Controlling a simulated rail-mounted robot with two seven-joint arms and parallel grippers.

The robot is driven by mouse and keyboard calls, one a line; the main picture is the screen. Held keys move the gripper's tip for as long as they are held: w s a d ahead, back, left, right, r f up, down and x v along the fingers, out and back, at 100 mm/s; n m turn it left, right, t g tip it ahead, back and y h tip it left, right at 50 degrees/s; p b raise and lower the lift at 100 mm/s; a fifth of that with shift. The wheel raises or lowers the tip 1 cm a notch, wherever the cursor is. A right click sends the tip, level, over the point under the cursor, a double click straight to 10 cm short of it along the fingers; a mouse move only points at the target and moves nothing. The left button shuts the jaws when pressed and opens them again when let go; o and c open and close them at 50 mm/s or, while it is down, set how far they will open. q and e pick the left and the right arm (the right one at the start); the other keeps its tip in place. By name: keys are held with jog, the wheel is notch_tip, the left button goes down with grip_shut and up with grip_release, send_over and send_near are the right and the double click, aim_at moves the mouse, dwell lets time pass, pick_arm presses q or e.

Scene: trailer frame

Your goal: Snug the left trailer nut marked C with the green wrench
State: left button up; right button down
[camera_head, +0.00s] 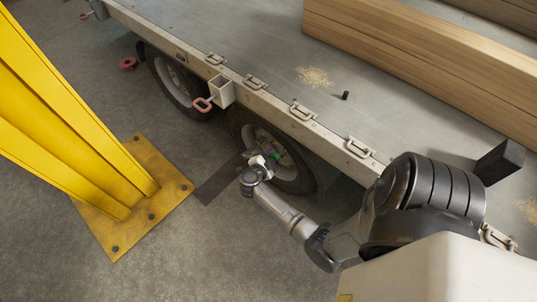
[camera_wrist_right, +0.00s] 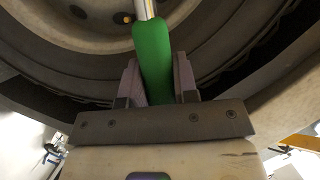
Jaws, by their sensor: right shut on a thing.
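My right gripper (camera_head: 266,162) is low beside the nearer trailer wheel (camera_head: 303,178), in front of its hub. It is shut on the green wrench (camera_head: 277,155), only a small green part of which shows in the head view. In the right wrist view, the gripper fingers (camera_wrist_right: 156,75) flank the wrench's green handle (camera_wrist_right: 153,50). Its silver shaft (camera_wrist_right: 146,8) runs up out of the picture, so the wrench head is hidden. Dark round spots show on the pale rim (camera_wrist_right: 95,35); I cannot tell which is nut C. My left gripper is not in view.
The trailer's side rail (camera_head: 300,125) carries several latches and small, hard-to-read letters. A yellow post (camera_head: 60,110) on a bolted plate stands at left. A dark flat strip (camera_head: 220,181) lies by the wheel. Timber (camera_head: 420,60) lies on the deck. Floor in the foreground is clear.

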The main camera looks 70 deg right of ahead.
jog(key=shift+s+a+f+m+t+b, duration=0.15)
jog(key=shift+s+f+m+b, duration=0.15)
jog(key=shift+s+f, duration=0.15)
jog(key=shift+s+a+f+m+t+b, duration=0.15)
jog(key=shift+s+f+m+b, duration=0.1)
jog(key=shift+s+f, duration=0.2)
jog(key=shift+w, duration=0.1)
jog(key=f+b, duration=0.1)
jog(key=s+m, duration=0.1)
jog(key=f+h+b, duration=0.1)
jog(key=shift+s+a+f+b, duration=0.3)
jog(key=shift+s+f+b, duration=0.05)
jog(key=shift+s, duration=0.05)
